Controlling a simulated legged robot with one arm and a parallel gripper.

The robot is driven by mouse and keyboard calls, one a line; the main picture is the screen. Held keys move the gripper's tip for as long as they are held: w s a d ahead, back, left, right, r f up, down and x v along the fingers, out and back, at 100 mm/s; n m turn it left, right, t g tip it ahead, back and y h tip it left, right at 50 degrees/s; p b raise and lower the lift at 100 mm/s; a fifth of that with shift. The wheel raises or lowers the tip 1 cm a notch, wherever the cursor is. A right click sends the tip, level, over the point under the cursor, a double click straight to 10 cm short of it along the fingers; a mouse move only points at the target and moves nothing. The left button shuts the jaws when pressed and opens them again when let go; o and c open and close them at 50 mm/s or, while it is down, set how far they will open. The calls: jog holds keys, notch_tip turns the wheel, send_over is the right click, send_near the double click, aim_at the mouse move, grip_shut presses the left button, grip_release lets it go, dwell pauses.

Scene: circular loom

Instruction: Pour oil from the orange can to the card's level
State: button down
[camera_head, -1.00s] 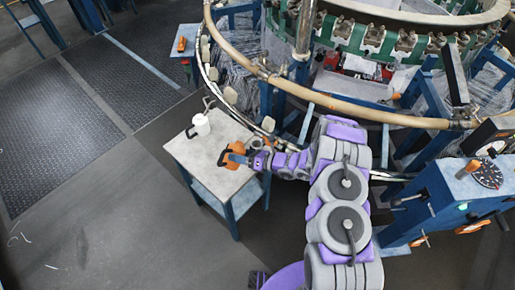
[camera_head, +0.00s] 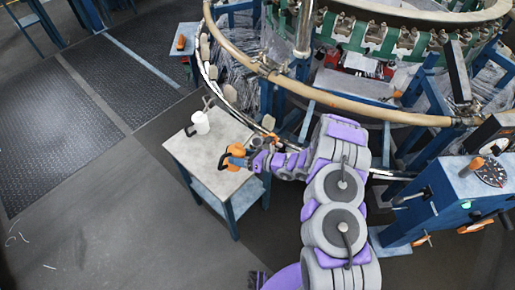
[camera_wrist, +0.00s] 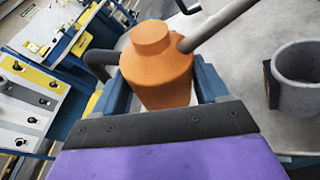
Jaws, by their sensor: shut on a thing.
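The orange can (camera_head: 234,151) is at the right part of the small table, with my gripper (camera_head: 246,161) at its right side. In the wrist view my gripper (camera_wrist: 158,92) is shut on the orange can (camera_wrist: 155,75); its grey spout points to the upper right and a dark handle shows at the left. A pale cup (camera_head: 200,123) stands on the table, left of and behind the can.
The table (camera_head: 205,157) has a light top and blue legs. The circular loom's curved rail (camera_head: 345,105) runs close behind and to the right. A blue control stand (camera_head: 440,205) is at the right. Open floor (camera_head: 110,230) lies to the left.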

jog(key=f+n+b, duration=0.1)
jog(key=f+n+h+b, duration=0.1)
jog(key=f, duration=0.1)
jog(key=w+f+n+b, duration=0.1)
jog(key=shift+d+f+t+h+b, duration=0.25)
jog(key=shift+d+t+h+b, duration=0.1)
jog(key=shift+t+h+b, duration=0.05)
jog(key=shift+d+r+p, duration=0.25)
jog(key=shift+r+p, duration=0.05)
jog(key=shift+r, duration=0.1)
jog(key=s+d+r+p, duration=0.3)
jog(key=r, duration=0.1)
jog(key=shift+d+r, duration=0.15)
jog(key=shift+d, duration=0.2)
